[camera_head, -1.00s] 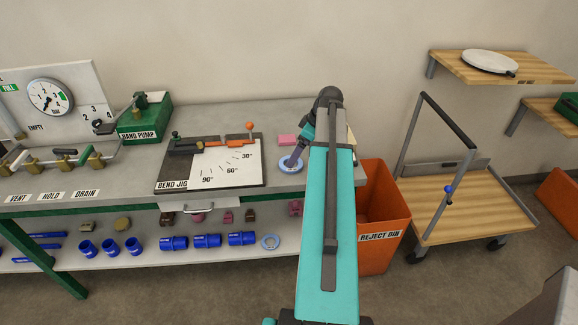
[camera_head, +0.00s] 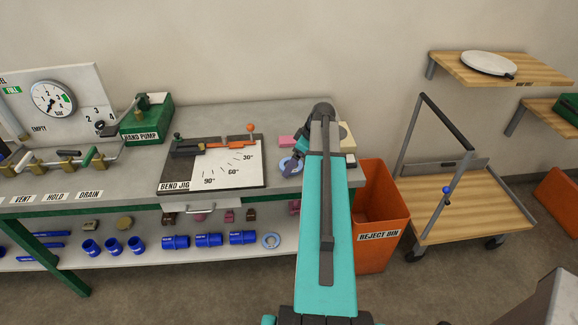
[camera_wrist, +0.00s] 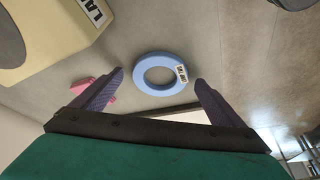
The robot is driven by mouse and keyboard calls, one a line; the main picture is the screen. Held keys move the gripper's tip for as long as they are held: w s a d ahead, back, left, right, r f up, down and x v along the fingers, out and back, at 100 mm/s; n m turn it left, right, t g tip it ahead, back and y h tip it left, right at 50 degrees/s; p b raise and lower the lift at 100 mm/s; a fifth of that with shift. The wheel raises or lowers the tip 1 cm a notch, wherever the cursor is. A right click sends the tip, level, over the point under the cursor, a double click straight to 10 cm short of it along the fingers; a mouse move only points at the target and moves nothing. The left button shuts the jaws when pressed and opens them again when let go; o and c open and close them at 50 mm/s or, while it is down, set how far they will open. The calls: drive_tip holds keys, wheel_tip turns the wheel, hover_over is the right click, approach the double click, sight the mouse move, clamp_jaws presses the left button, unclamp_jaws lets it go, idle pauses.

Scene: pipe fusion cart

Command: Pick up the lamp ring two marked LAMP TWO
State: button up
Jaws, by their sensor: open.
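A pale blue ring (camera_head: 289,166) lies flat on the right end of the workbench top. The wrist view shows it whole, as a blue ring (camera_wrist: 147,63) with a small white label whose text I cannot read surely. My gripper (camera_wrist: 158,77) is open and empty, its two purple fingers spread to either side of the ring in that view, with no contact visible. In the head view my gripper (camera_head: 297,160) is just beside and partly over the ring, mostly hidden by my arm.
A cream block (camera_wrist: 50,35) with a label starting "LA" stands close by. A pink block (camera_head: 287,141) lies behind the ring, and the bend jig (camera_head: 255,180) is to its left. The orange reject bin (camera_head: 384,250) stands right of the bench.

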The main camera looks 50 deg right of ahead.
drive_tip(key=shift+f, duration=0.2)
drive_tip(key=shift+c, duration=0.3)
drive_tip(key=c, duration=1.1)
